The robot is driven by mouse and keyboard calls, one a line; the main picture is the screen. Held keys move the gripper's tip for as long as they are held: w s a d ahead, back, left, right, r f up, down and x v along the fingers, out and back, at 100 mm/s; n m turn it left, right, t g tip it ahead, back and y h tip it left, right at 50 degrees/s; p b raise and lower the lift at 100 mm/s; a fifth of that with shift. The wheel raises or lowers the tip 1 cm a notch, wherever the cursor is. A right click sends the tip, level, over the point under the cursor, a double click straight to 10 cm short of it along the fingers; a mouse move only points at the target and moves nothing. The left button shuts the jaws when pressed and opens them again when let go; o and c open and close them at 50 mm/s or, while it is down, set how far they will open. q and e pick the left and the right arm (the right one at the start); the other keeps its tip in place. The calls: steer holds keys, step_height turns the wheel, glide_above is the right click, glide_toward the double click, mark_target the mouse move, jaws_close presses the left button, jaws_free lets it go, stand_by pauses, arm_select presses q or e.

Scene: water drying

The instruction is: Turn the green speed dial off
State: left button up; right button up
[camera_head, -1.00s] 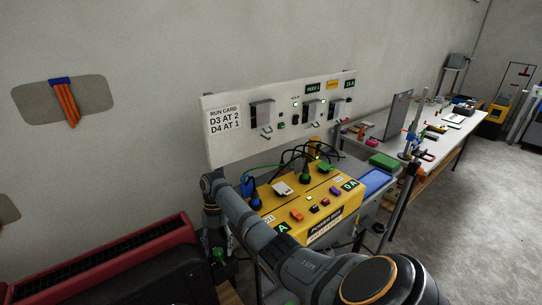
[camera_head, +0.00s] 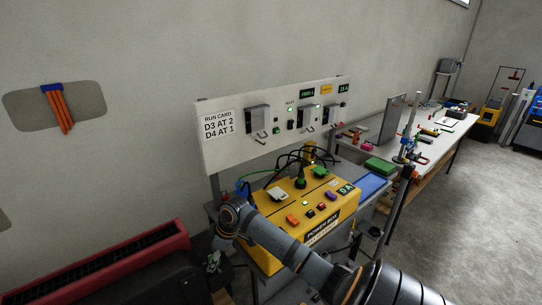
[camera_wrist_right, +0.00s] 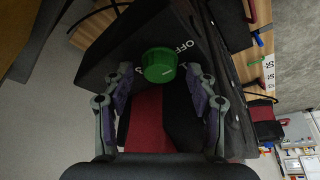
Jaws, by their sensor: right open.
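The green dial (camera_wrist_right: 160,65) is a round knob on a black panel marked "OFF", seen in the right wrist view. My right gripper (camera_wrist_right: 160,78) is open, with one finger on each side of the dial. Gaps show between the fingers and the knob, so it is not gripped. In the head view my right arm crosses from the lower right, and its gripper (camera_head: 213,262) points down beside the black end of the red machine (camera_head: 125,262). The dial cannot be made out there. My left gripper is not in view.
A yellow power box (camera_head: 290,225) with plugs and cables stands right of my right wrist. A white switch panel (camera_head: 225,155) is behind it. A blue tray (camera_head: 370,185) and a long workbench (camera_head: 455,130) lie farther right. Open floor is at the right.

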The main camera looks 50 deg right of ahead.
steer(key=v, duration=1)
steer(key=s+a+f+m+h+p, duration=0.1)
steer(key=s+a+f, duration=0.2)
steer(key=f, duration=0.3)
steer(key=s+a+f+m+p, duration=0.1)
steer(key=s+a+f+m, duration=0.15)
steer(key=f, duration=0.35)
steer(key=s+d+f+m+h+p, duration=0.1)
steer(key=s+f, duration=0.3)
steer(key=f, duration=0.4)
steer(key=s+d+f+m+g+p, duration=0.1)
steer(key=s+f+p, duration=0.1)
steer(key=s+f, duration=0.3)
steer(key=s+d+f+m+h+p, duration=0.1)
steer(key=s+f, duration=0.3)
steer(key=f, duration=0.7)
steer(key=shift+s+d+h, duration=0.3)
steer(key=shift+s, duration=0.05)
steer(key=shift+m, duration=0.25)
